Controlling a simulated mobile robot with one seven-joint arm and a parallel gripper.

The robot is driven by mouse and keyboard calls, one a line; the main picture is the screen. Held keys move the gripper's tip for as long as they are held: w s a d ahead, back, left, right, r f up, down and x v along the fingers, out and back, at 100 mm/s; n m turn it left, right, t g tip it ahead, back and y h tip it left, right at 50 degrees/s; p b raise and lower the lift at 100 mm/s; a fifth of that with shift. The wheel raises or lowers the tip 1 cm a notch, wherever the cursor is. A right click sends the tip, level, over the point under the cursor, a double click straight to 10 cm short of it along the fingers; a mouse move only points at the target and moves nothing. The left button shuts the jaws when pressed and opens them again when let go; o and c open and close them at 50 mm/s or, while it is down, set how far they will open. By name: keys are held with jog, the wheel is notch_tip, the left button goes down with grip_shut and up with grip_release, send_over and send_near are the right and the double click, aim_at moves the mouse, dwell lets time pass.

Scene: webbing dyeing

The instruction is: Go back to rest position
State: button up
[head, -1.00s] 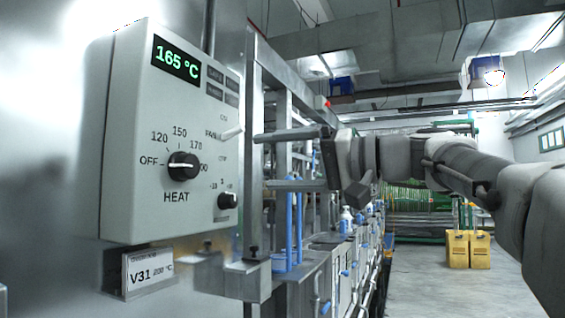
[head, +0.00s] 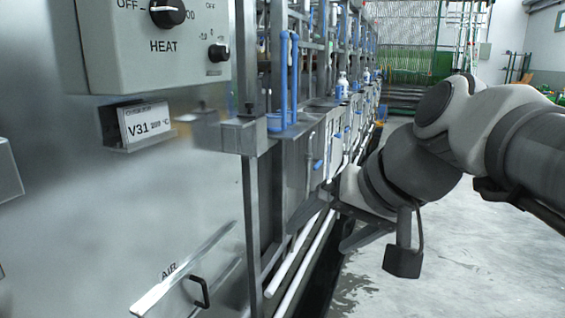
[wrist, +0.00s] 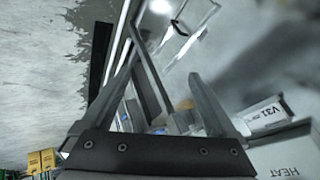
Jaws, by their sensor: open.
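My gripper (head: 316,246) is open and empty in the head view. It hangs low at the end of my arm, beside the steel machine row, with its fingers toward the lower left. In the wrist view both fingers of my gripper (wrist: 163,64) stand apart with nothing between them. The grey heat control box (head: 205,68) is at the upper left of the head view. Its heat knob (head: 167,13) has its white mark toward OFF. The box's display is out of the frame. My gripper is well apart from the box.
A V31 label (head: 147,122) sits under the box. A slanted steel bar marked AIR (head: 182,270) and a black handle (head: 201,292) are at the lower left. Blue pipes (head: 284,80) stand along the machines. The concrete floor (head: 460,265) at right is open.

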jog(key=s+d+f+n+h, duration=0.1)
jog(key=s+d+f+h, duration=0.1)
jog(key=s+d+f, duration=0.3)
jog(key=s+d+f+h, duration=0.2)
jog(key=s+d+f, duration=0.1)
jog(key=f, duration=0.4)
notch_tip(320, 180, up, 26)
jog(key=p, duration=2.6)
jog(key=shift+s+f+g+h, duration=0.15)
jog(key=shift+s+g+h, duration=0.1)
jog(key=shift+g+h, duration=0.05)
